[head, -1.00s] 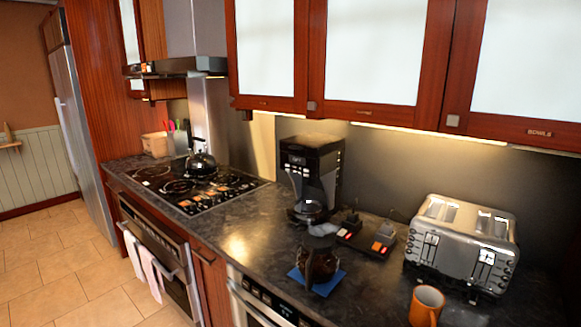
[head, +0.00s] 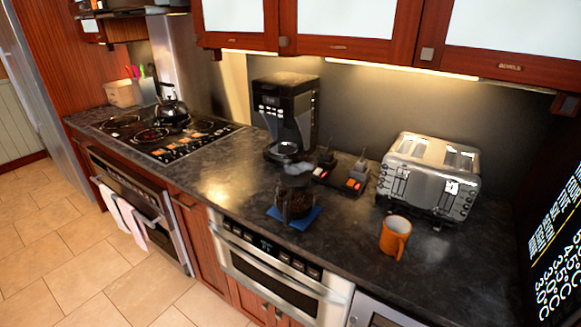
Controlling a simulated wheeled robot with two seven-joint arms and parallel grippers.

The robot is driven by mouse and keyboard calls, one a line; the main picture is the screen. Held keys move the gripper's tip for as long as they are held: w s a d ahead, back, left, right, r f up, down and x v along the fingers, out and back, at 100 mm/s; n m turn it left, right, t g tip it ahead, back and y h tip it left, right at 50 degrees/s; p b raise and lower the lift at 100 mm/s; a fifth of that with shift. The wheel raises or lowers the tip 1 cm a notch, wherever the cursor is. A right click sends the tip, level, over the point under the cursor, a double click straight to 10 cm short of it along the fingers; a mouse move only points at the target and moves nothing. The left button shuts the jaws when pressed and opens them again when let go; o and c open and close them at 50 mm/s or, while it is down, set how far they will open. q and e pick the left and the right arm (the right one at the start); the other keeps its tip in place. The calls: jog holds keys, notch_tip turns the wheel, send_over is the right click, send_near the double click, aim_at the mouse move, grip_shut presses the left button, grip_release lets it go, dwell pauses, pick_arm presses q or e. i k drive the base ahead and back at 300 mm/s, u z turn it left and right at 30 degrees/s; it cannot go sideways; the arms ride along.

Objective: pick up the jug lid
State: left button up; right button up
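A dark glass jug (head: 296,201) stands on a blue mat (head: 277,213) on the counter, in front of the coffee machine. A small grey piece (head: 298,169) shows at the jug's top edge. It may be the jug lid, but I cannot tell whether it sits on the jug or lies just behind it. Neither of my grippers is in the head view.
The coffee machine (head: 286,112) stands behind the jug. A kettle (head: 172,108) stands on the stove at left. Cabinets hang above.

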aim_at(304, 178)
jog(key=u, duration=1.3)
jog(key=k, duration=1.2)
jog(key=z, duration=2.1)
jog(key=i, duration=0.5)
jog(key=u, duration=0.05)
